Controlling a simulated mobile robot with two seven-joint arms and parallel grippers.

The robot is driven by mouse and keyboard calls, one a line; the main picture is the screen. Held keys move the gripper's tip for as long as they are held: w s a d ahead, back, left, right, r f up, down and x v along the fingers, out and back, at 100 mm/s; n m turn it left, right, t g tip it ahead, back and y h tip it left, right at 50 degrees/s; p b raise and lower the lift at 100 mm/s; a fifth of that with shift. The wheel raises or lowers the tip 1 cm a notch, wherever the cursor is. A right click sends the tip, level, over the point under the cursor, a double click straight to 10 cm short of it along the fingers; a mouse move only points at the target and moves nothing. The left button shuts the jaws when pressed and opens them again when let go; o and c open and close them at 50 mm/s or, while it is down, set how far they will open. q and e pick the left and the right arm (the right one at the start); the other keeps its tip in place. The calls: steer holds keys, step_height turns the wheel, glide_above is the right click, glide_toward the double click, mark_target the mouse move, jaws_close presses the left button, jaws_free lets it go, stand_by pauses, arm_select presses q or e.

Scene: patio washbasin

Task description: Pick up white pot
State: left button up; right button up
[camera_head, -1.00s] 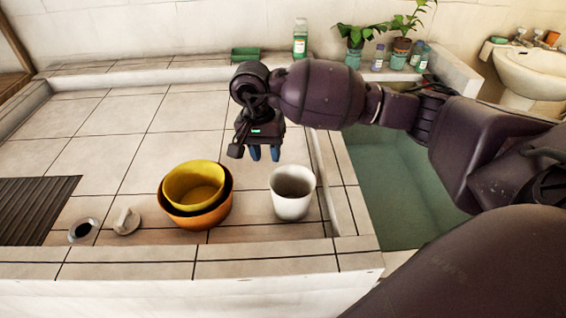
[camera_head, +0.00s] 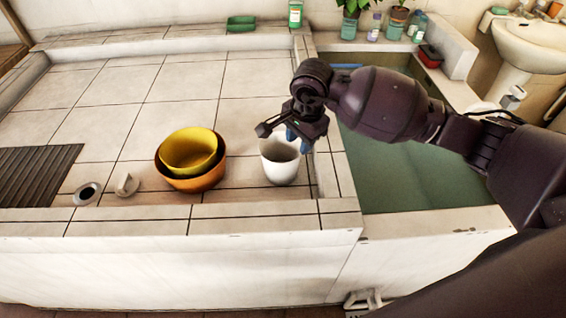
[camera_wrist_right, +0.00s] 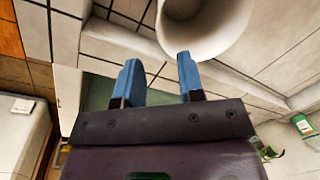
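The white pot (camera_head: 280,170) stands upright on the tiled counter near its front right, just right of the stacked bowls. In the wrist view the white pot (camera_wrist_right: 218,42) is at the top, just beyond the fingertips. My right gripper (camera_head: 299,138) is at the pot's upper right edge, its blue fingers partly covering the rim. In the wrist view the fingers of the right gripper (camera_wrist_right: 158,58) are apart with nothing between them. Whether a finger touches the pot I cannot tell. My left gripper is not in view.
A yellow bowl (camera_head: 190,152) sits in an orange bowl (camera_head: 205,184) left of the pot. A water basin (camera_head: 400,185) lies to the right past a tiled edge. A green bottle (camera_head: 295,14) and potted plants stand at the back. The counter behind the bowls is clear.

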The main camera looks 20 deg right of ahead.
mark_target(296, 159)
steer(key=f, duration=0.5)
steer(key=w+f, duration=0.1)
steer(key=f, duration=0.1)
steer(key=shift+a+f+b, duration=0.2)
steer(key=shift+f+b, duration=0.15)
steer(key=shift+f, duration=0.05)
jaws_close()
